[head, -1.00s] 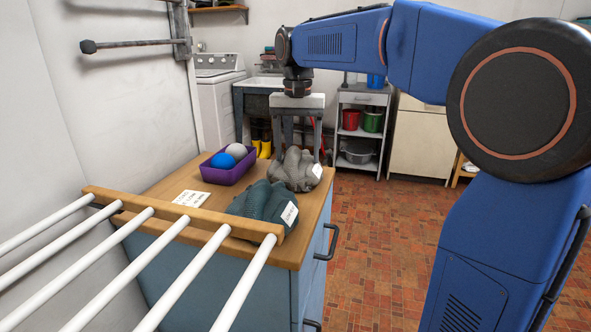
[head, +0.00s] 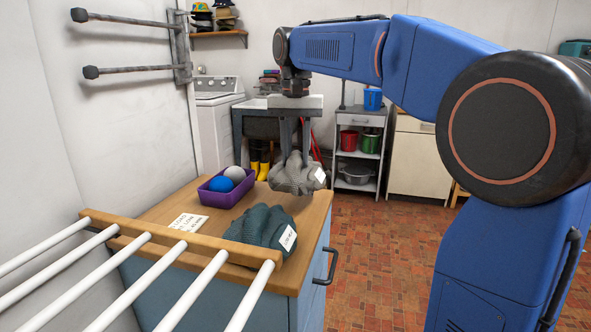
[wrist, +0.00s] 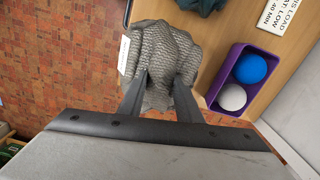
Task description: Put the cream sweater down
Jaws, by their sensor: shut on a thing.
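A grey-beige knitted sweater bundle (head: 295,177) with a white tag is in my gripper (head: 295,158); no distinctly cream garment shows. My gripper is shut on it from above and holds it at the far right corner of the wooden counter top, seemingly just above it. In the wrist view, the bundle (wrist: 163,55) is between the two dark fingers (wrist: 160,95) and lies across the line of the counter's edge, partly over the floor. Its underside is hidden. A dark green knitted bundle (head: 262,228) with a white tag lies on the counter, nearer the head camera.
A purple bin (head: 225,195) with a blue and a white ball stands on the counter (head: 165,212), left of the held bundle. A printed card (head: 188,222) lies nearby. A white-barred rack (head: 150,240) crosses the near side. Bare counter lies between bin and green bundle.

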